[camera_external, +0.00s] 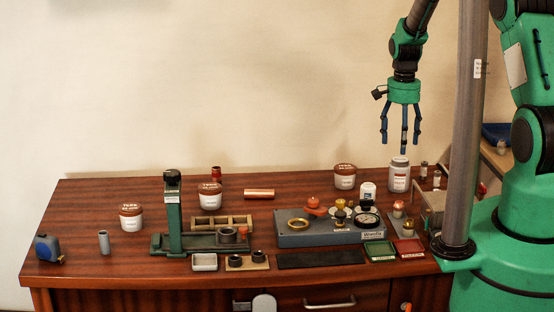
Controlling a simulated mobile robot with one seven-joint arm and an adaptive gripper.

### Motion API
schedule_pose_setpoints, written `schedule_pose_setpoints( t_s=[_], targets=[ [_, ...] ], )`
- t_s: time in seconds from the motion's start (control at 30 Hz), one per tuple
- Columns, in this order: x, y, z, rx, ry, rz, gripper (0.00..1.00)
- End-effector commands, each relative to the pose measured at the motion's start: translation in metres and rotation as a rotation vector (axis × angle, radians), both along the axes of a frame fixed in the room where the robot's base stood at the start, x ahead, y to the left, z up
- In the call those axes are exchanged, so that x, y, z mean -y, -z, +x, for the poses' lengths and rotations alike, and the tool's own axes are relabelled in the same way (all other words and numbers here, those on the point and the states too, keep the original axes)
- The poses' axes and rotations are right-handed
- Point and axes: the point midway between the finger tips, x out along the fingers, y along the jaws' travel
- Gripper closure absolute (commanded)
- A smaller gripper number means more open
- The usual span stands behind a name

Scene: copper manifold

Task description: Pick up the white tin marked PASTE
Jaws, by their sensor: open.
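My gripper (402,143) hangs at the upper right with its blue fingers spread, pointing down, and nothing between them. Below it, near the back right of the table, stands an upright pale tin (399,176) with a reddish label; the fingertips are above it and apart from it. A smaller white container (367,191) with a dark marking stands left of that tin. I cannot read the word PASTE on either one. White jars with brown lids stand at the back (345,178), at the centre-left (210,197) and at the left (131,218); their small lettering is not clear.
A grey manifold block (295,240) with knobs and a gauge stands at centre right. A green clamp stand (174,220) is left of centre. A copper tube (259,194) lies behind. Green (380,251) and red (408,249) trays lie in front. A grey column (465,130) rises at the right.

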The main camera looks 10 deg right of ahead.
Motion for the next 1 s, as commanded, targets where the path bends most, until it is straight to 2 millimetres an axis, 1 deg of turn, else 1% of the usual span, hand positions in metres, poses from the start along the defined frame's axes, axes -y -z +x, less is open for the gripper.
schedule_pose_setpoints(
  t_s=[0.03,0.2,0.43,0.6,1.0],
  targets=[
    [0.000,0.008,-0.001,-0.001,0.000,0.000,0.27],
    [0.000,0.034,-0.001,-0.003,0.000,0.000,0.27],
    [0.000,0.064,0.000,-0.001,0.000,0.000,0.27],
    [0.000,0.073,0.001,0.001,0.000,0.000,0.27],
    [0.000,0.076,0.000,0.000,0.000,0.000,0.27]
  ],
)
